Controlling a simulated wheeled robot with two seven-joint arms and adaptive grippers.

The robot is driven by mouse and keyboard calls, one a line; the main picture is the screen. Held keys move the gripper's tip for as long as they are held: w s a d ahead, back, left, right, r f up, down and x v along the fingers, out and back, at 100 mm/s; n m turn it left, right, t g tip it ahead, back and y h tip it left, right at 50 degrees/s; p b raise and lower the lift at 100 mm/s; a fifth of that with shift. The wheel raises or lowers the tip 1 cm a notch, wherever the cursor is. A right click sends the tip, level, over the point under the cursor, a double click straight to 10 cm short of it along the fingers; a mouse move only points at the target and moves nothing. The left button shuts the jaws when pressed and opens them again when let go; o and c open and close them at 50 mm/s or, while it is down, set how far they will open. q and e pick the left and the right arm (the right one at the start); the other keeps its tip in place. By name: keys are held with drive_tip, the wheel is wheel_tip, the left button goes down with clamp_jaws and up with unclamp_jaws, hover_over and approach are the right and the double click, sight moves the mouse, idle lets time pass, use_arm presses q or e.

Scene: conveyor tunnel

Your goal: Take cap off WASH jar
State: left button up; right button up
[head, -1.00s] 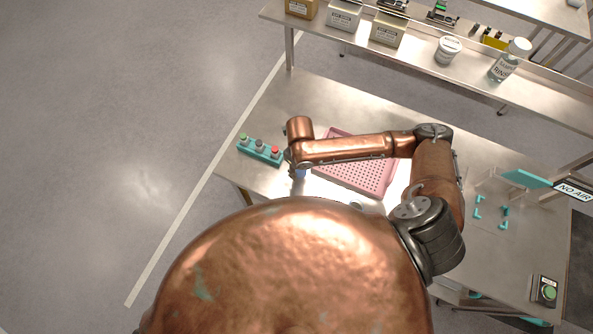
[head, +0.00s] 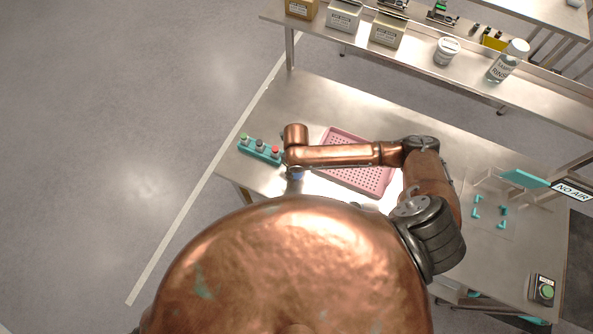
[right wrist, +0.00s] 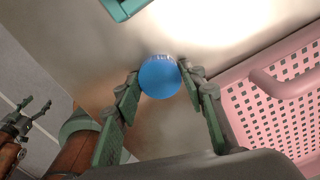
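A round blue cap (right wrist: 160,76) shows from above in the right wrist view. The jar under it is hidden, and no WASH label is readable. My right gripper (right wrist: 162,84) is open, with its two green-padded fingers on either side of the cap; a narrow gap seems to show, and contact cannot be told. In the head view my right gripper (head: 296,175) is mostly hidden under its copper arm, near the table's front edge. My left gripper (right wrist: 31,112) shows at the left of the right wrist view, fingers apart and empty; it is not in the head view.
A pink perforated tray (head: 372,180) lies right of the right gripper. A RINSE bottle (head: 507,62), a white tub (head: 447,50) and boxes (head: 388,30) stand on the back shelf. Small teal brackets (head: 503,211) lie farther right.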

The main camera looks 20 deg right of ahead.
sight(296, 173)
drive_tip(key=o, duration=0.3)
wheel_tip(296, 173, up, 12)
drive_tip(key=shift+r+b, duration=0.15)
drive_tip(key=shift+b, duration=0.5)
